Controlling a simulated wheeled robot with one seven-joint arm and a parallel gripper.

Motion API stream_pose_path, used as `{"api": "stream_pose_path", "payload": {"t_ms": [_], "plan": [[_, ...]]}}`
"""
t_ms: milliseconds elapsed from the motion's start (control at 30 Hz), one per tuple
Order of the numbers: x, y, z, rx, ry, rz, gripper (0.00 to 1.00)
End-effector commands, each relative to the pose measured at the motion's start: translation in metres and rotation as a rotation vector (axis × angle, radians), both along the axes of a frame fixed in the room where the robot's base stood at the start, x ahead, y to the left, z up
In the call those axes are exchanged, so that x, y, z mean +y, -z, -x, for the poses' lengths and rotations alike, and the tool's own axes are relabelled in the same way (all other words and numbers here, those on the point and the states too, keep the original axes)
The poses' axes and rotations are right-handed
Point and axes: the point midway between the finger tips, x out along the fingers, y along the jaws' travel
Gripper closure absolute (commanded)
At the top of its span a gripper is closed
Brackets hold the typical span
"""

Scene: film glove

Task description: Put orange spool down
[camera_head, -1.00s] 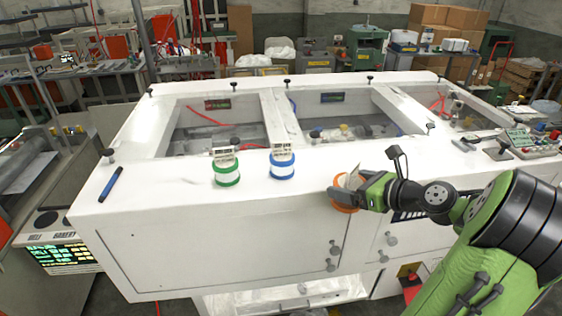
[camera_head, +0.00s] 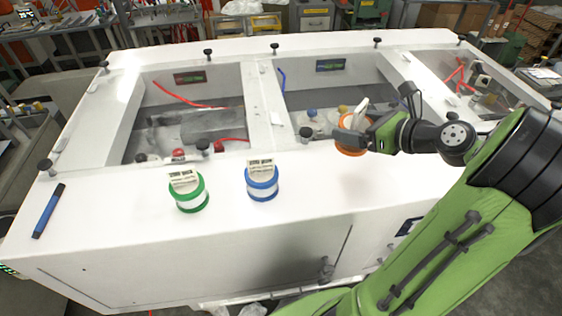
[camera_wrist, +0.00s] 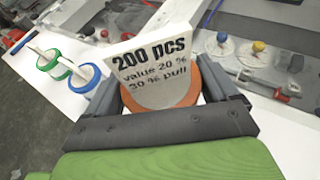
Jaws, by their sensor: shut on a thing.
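The orange spool (camera_head: 351,150) is held in my gripper (camera_head: 352,138) above the right part of the white machine top (camera_head: 300,210). In the wrist view the orange spool (camera_wrist: 140,131) sits between the jaws, and its white label (camera_wrist: 158,68) with black print stands up from it. My gripper (camera_wrist: 160,105) is shut on the spool. Its underside is hidden, and a gap to the surface is hard to judge. A green spool (camera_head: 189,203) and a blue spool (camera_head: 262,191) stand side by side on the top, left of my gripper, each with a white label.
A blue marker (camera_head: 48,211) lies at the far left of the top. Recessed bays (camera_head: 190,125) with red and blue wires lie behind the spools. Black knobs (camera_head: 305,132) stand along the rims. The white surface right of the blue spool is clear.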

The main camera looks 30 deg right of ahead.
Motion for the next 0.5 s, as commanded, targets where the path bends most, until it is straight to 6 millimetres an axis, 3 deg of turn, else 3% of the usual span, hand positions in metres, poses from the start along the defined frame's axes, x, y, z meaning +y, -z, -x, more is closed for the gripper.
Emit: {"api": "stream_pose_path", "payload": {"t_ms": [133, 300, 500], "plan": [[0.0, 0.009, 0.0, -0.001, 0.0, -0.004, 0.53], [0.0, 0.051, 0.0, 0.001, 0.002, -0.007, 0.53], [0.001, 0.085, 0.0, 0.0, 0.001, -0.004, 0.53]]}}
